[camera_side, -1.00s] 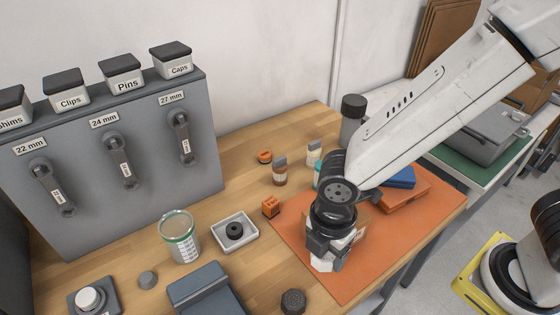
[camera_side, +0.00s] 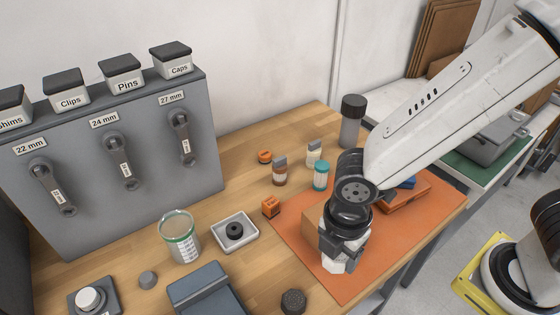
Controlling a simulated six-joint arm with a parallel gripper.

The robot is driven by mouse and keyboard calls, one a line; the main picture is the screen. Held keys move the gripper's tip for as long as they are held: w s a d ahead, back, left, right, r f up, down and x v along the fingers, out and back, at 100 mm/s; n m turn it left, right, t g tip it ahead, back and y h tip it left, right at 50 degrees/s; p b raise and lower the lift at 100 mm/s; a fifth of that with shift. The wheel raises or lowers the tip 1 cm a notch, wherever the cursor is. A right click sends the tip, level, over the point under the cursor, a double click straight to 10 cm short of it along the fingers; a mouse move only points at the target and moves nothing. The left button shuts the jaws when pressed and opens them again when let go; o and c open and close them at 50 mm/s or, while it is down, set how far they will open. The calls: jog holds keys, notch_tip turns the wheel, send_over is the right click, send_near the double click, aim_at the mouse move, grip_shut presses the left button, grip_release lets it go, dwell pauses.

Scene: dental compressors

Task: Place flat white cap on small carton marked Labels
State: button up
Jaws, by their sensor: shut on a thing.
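My gripper (camera_side: 340,258) points down over the orange mat and is shut on a white piece (camera_side: 334,266), which I take to be the flat white cap. The fingers hide much of it, so its full shape cannot be made out. A small brown carton (camera_side: 312,222) stands on the mat just behind and left of my gripper, partly hidden by it. No label can be read on it. Whether the white piece touches anything below cannot be told.
The orange mat (camera_side: 375,262) is bare in front and right of my gripper. Orange and blue boxes (camera_side: 408,200) lie behind it.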

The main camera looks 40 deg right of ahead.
jog(key=shift+w, duration=0.15)
jog(key=m, duration=0.2)
send_near(310, 217)
jog(key=s+d+r, duration=0.1)
jog(key=s+d, duration=0.2)
jog(key=d, duration=0.2)
jog(key=shift+d, duration=0.2)
jog(key=shift+f, duration=3.95)
jog(key=shift+f, duration=0.15)
jog(key=o, duration=1.2)
